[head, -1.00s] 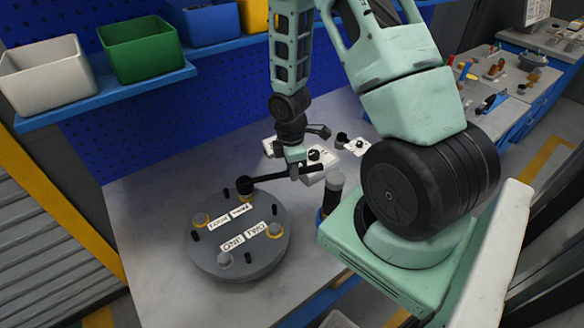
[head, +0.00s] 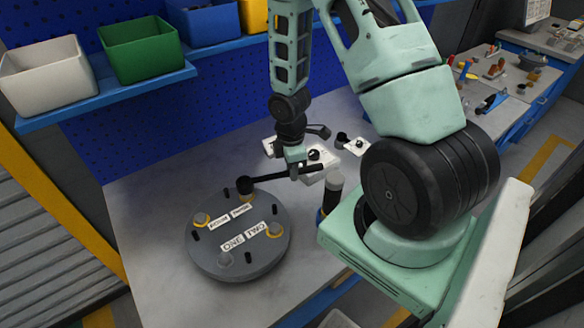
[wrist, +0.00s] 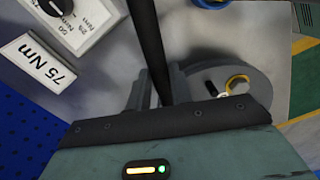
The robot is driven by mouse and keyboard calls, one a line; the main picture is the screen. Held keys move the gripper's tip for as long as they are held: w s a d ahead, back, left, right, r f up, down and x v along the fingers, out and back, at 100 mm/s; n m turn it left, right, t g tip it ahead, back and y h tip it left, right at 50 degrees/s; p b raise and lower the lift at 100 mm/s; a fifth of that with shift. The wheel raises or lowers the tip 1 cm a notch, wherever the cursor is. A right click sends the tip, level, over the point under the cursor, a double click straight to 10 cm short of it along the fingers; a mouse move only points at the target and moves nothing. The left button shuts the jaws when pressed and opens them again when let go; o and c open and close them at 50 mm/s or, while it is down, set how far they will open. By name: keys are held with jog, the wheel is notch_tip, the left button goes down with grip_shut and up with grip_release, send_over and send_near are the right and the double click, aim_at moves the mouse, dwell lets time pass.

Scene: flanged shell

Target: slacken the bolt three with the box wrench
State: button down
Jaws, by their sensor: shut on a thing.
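The flanged shell (head: 190,248) is a round grey disc lying on the bench, with bolts and small black pins around its rim. The black box wrench (head: 275,177) reaches from my gripper (head: 295,168) to the back of the disc. My gripper is shut on the wrench's handle. In the wrist view the handle (wrist: 150,45) runs between my fingers (wrist: 158,90).
Other bolts stand at the disc's left (head: 201,219), right (head: 275,230) and front (head: 224,258). A dark cylinder with a grey top (head: 332,190) stands right of the disc. Bins (head: 140,45) line the shelf.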

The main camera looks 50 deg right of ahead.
jog(key=shift+f+b, duration=1.1)
jog(key=shift+f, duration=0.25)
jog(key=w+n+p, duration=1)
jog(key=w+n, duration=0.2)
jog(key=w, duration=0.1)
jog(key=shift+w+n, duration=0.25)
jog(key=shift+n, duration=0.05)
dwell(1.2)
jog(key=shift+f, duration=0.15)
dwell(0.4)
notch_tip(320, 180, up, 6)
jog(key=p, duration=0.5)
jog(key=shift+w, duration=0.15)
dwell(0.7)
